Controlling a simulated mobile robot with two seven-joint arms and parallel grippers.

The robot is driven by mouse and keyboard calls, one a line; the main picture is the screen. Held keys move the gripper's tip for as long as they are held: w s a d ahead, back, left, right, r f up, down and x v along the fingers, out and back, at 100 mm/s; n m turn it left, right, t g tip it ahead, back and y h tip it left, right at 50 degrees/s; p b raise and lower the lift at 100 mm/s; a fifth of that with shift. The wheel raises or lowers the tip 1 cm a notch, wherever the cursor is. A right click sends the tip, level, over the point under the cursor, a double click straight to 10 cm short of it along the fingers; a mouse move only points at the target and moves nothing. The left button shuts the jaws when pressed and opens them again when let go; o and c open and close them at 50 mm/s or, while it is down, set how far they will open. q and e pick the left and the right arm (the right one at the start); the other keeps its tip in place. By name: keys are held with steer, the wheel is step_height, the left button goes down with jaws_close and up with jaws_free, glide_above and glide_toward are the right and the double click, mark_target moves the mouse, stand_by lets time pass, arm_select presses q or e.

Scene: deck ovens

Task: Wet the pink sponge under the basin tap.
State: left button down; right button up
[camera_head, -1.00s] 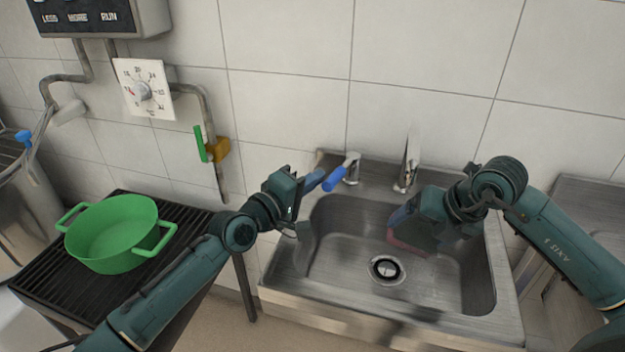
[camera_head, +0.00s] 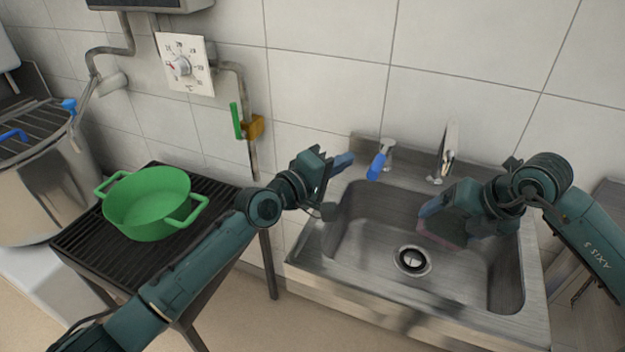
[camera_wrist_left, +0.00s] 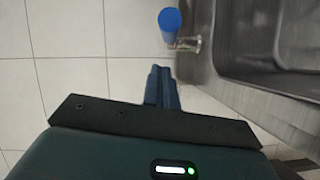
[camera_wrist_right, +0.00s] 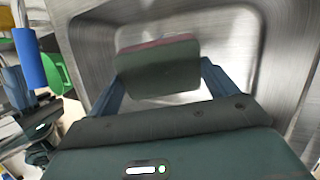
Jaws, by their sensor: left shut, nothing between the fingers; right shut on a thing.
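The pink sponge (camera_head: 440,236) is in my right gripper (camera_head: 430,219), held inside the steel basin (camera_head: 470,263), above its floor. In the right wrist view the sponge (camera_wrist_right: 158,66) shows a dark green face and a thin pink edge between the fingers. The basin tap has a blue lever (camera_head: 378,164) on a chrome base and a separate chrome spout (camera_head: 446,152) at the back rim. My left gripper (camera_head: 343,162) is shut and empty, just left of the blue lever and apart from it. In the left wrist view the lever (camera_wrist_left: 169,20) is beyond the shut fingers. No running water is visible.
A green pot (camera_head: 150,207) stands on a black slatted stand (camera_head: 90,245) at left. A large steel pot (camera_head: 35,190) is further left. A pipe with an amber valve and green handle (camera_head: 237,121) runs down the tiled wall. The basin drain (camera_head: 412,260) is uncovered.

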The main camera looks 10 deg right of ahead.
arm_select(q)
steer(key=v, duration=1)
steer(key=shift+s, duration=0.4)
steer(key=shift+d, duration=0.15)
arm_select(e)
steer(key=shift+s, duration=0.1)
arm_select(q)
steer(key=shift+f, duration=0.15)
arm_select(e)
steer(key=shift+s+d+f, duration=0.1)
steer(key=shift+s+d, duration=0.1)
arm_select(q)
steer(key=shift+f+b, duration=1)
steer(key=shift+b, duration=0.2)
steer(key=shift+f, duration=0.25)
arm_select(e)
steer(key=s+d, duration=0.2)
steer(key=s, duration=0.4)
steer(key=shift+s+d, duration=0.35)
steer(key=shift+d, duration=0.05)
